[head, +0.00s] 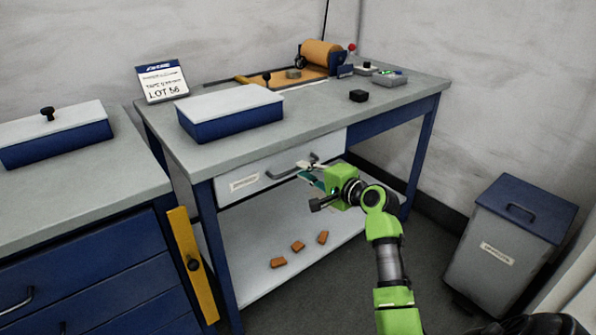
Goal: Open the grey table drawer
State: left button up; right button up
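The grey drawer (232,186) is set under the top of the blue-framed table (240,152). Its front looks flush with the table, so it appears shut. A dark bar handle (285,172) runs across its front, and a small label sits to the left of it. My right gripper (310,172), on a green arm from the lower right, is at the right part of the handle. Its fingertips overlap the handle in the picture. I cannot tell whether they touch it or are closed on it. My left gripper is not in view.
A blue box with a white lid (232,105), a sign (162,82) and a roller device (320,55) stand on the table. Orange pieces (298,246) lie on the lower shelf. A blue cabinet (85,265) stands left, a lidded bin (510,240) right.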

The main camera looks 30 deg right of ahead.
aim_at(299, 169)
jog(key=shift+x, duration=1.65)
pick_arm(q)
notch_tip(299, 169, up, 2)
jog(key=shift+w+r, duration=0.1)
pick_arm(e)
grip_shut()
jog(key=shift+f, duration=0.1)
